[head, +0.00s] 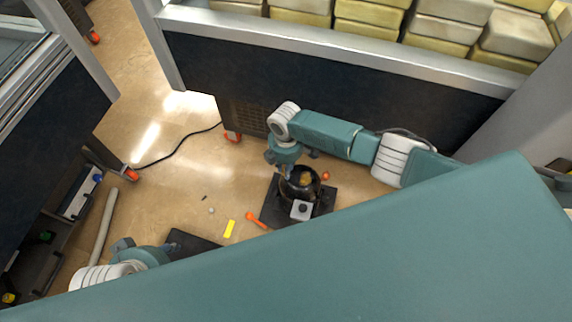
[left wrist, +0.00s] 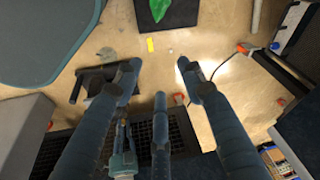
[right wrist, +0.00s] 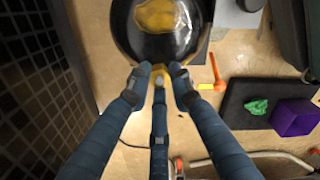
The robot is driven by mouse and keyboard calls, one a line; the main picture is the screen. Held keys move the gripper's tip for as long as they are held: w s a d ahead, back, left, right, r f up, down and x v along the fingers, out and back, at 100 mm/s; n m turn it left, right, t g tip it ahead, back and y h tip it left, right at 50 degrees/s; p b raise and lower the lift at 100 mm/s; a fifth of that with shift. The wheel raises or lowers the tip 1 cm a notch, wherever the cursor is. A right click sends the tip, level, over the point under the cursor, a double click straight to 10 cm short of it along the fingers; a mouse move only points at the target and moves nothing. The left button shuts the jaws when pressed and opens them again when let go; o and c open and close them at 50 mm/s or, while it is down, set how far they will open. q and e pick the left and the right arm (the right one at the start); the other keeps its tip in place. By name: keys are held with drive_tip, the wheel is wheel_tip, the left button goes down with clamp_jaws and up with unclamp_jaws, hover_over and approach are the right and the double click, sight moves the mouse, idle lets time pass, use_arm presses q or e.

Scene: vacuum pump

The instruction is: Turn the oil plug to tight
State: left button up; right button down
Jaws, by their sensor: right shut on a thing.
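The vacuum pump (head: 317,208) is a dark round pot with amber oil inside, standing on a black base plate in the head view. Its oil-filled pot (right wrist: 155,35) fills the top of the right wrist view. The oil plug (right wrist: 158,71) is a small yellow piece at the pot's rim. My right gripper (right wrist: 159,77) is shut on the oil plug, with fingers on both sides of it. In the head view my right gripper (head: 284,168) is at the pot's upper left. My left gripper (left wrist: 160,72) is open and empty, well away from the pump at lower left.
An orange tool (head: 257,220) and a yellow block (head: 230,229) lie on the floor left of the pump. A dark machine side with a grille (head: 245,112) stands close behind my right gripper.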

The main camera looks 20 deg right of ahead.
drive_tip(key=shift+a+r+m+p, duration=0.15)
drive_tip(key=shift+m+p, duration=0.3)
drive_tip(key=shift+m, duration=0.45)
drive_tip(key=m+p, duration=0.2)
drive_tip(key=m, duration=0.3)
use_arm(q)
drive_tip(key=s+x, duration=0.1)
drive_tip(key=x, duration=0.8)
drive_tip(key=shift+s+f+g, duration=0.25)
drive_tip(key=shift+f+g, duration=0.05)
drive_tip(key=shift+f, duration=0.05)
use_arm(e)
drive_tip(key=shift+m, duration=0.9)
use_arm(q)
drive_tip(key=shift+d, duration=0.1)
use_arm(e)
drive_tip(key=c, duration=1.5)
unclamp_jaws()
drive_tip(key=shift+c, duration=0.2)
wheel_tip(320, 180, up, 12)
